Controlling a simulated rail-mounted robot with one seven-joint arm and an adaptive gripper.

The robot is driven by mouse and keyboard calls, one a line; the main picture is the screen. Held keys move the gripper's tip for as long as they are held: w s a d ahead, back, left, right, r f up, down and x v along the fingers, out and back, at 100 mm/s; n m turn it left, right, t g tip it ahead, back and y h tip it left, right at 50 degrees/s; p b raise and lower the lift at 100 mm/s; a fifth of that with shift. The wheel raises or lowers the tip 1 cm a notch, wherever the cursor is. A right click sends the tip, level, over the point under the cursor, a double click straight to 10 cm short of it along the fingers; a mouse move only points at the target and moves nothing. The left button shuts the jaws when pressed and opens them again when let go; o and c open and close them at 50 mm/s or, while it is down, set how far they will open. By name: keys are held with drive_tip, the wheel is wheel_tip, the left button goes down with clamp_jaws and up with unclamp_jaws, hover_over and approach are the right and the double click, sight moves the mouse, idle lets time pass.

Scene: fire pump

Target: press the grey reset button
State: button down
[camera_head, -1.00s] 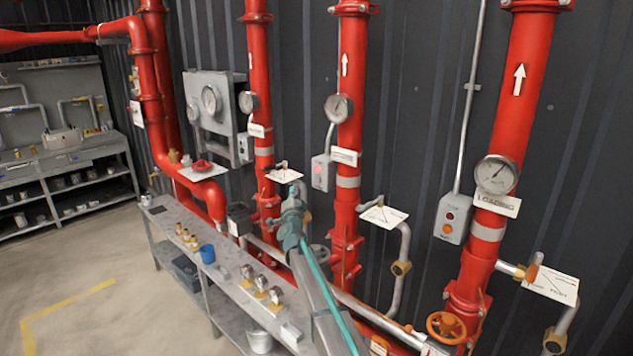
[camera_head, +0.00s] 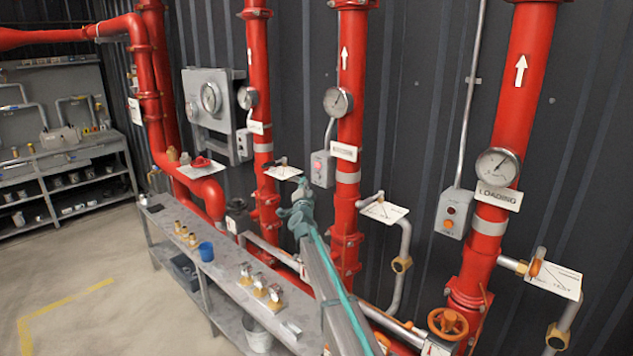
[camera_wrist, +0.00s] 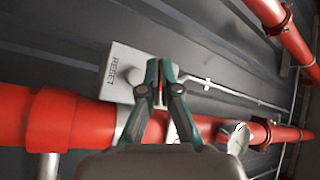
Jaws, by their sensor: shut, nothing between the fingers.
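A grey box lettered RESET (camera_wrist: 122,75) is beside a red pipe (camera_wrist: 70,120) in the wrist view. My gripper (camera_wrist: 160,80) is shut and empty, with its fingertips in front of the right part of this box. The fingers cover that part, so the button itself is hidden, and I cannot tell whether they touch it. In the head view my gripper (camera_head: 302,190) is at the end of the arm, near the middle red pipe (camera_head: 347,120). A grey box with a pinkish button (camera_head: 318,166) is on that pipe's left side; its lettering is unreadable there.
A grey box with red and orange lights (camera_head: 452,215) is by the right pipe. Pressure gauges (camera_head: 338,101) and valve arms with white tags (camera_head: 384,210) stick out around the pipes. A low bench (camera_head: 225,290) with small fittings and a blue cup (camera_head: 206,252) stands below.

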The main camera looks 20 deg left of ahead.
drive_tip(key=shift+w+d+b, duration=0.35)
drive_tip(key=shift+w+b, duration=0.05)
drive_tip(key=shift+w, duration=0.5)
drive_tip(key=shift+w+d+b, duration=0.35)
drive_tip(key=shift+w+b, duration=0.05)
drive_tip(key=shift+w, duration=0.45)
drive_tip(key=shift+w, duration=0.1)
drive_tip(key=shift+w+d+b, duration=0.15)
drive_tip(key=shift+w+b, duration=0.1)
drive_tip(key=shift+b, duration=0.05)
drive_tip(key=shift+w+d+b, duration=0.2)
drive_tip(key=shift+w+b, duration=0.1)
drive_tip(key=shift+w, duration=0.2)
idle(0.8)
drive_tip(key=shift+s, duration=0.1)
idle(0.4)
drive_tip(key=shift+s+a+p, duration=0.3)
drive_tip(key=shift+s+p, duration=0.25)
drive_tip(key=shift+s, duration=0.25)
drive_tip(key=s+p, duration=0.1)
drive_tip(key=s+a, duration=0.1)
drive_tip(key=s, duration=0.1)
drive_tip(key=s+a+p, duration=0.1)
drive_tip(key=shift+s+p, duration=0.3)
